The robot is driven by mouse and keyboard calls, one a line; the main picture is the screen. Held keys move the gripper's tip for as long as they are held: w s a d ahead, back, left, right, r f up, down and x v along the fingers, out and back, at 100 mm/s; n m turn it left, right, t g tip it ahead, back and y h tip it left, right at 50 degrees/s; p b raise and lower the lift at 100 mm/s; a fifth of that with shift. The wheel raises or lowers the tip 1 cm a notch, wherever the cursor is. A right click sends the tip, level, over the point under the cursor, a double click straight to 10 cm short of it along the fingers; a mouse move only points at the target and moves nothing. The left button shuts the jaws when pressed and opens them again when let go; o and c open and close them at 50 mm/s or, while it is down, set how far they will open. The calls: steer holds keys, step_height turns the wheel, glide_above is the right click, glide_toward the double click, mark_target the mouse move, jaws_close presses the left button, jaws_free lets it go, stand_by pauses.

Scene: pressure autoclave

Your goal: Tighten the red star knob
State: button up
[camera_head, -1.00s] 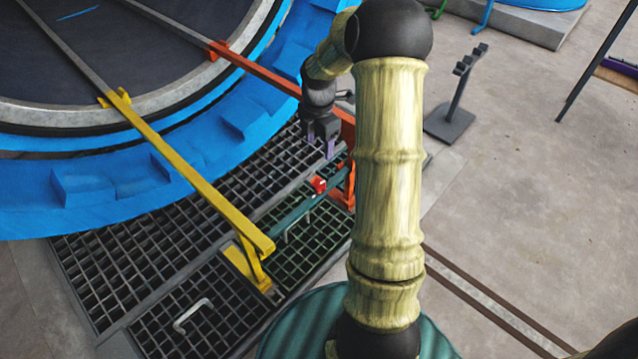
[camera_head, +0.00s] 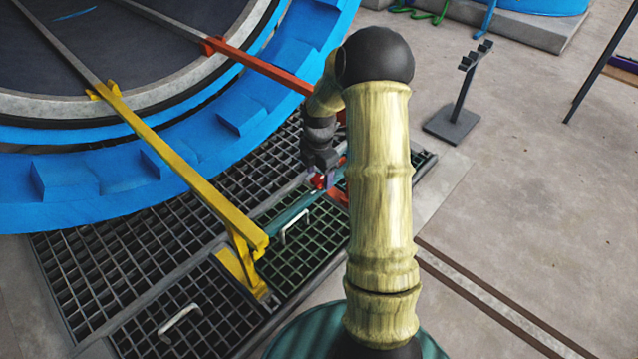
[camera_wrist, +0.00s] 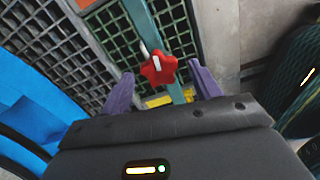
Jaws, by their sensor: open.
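The red star knob (camera_wrist: 159,69) shows in the wrist view just beyond my fingertips, roughly midway between them, with a pale bar across its face. It sits on a teal bar (camera_wrist: 140,22) that runs above the floor grating. My gripper (camera_wrist: 160,84) is open and empty, with its two purple fingers apart on either side of the knob's line. In the head view my gripper (camera_head: 324,182) is close at the knob (camera_head: 318,181), which is partly hidden by the fingers. I cannot tell whether the fingers touch it.
The blue autoclave ring (camera_head: 150,185) curves close on the left. A yellow bar (camera_head: 185,170) and an orange-red bar (camera_head: 265,68) extend from it. Dark floor grating (camera_head: 130,270) lies below. A grey stand (camera_head: 460,105) is at the right, with clear concrete floor around it.

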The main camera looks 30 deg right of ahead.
steer(key=shift+f, duration=0.75)
steer(key=c, duration=1)
steer(key=shift+d, duration=0.1)
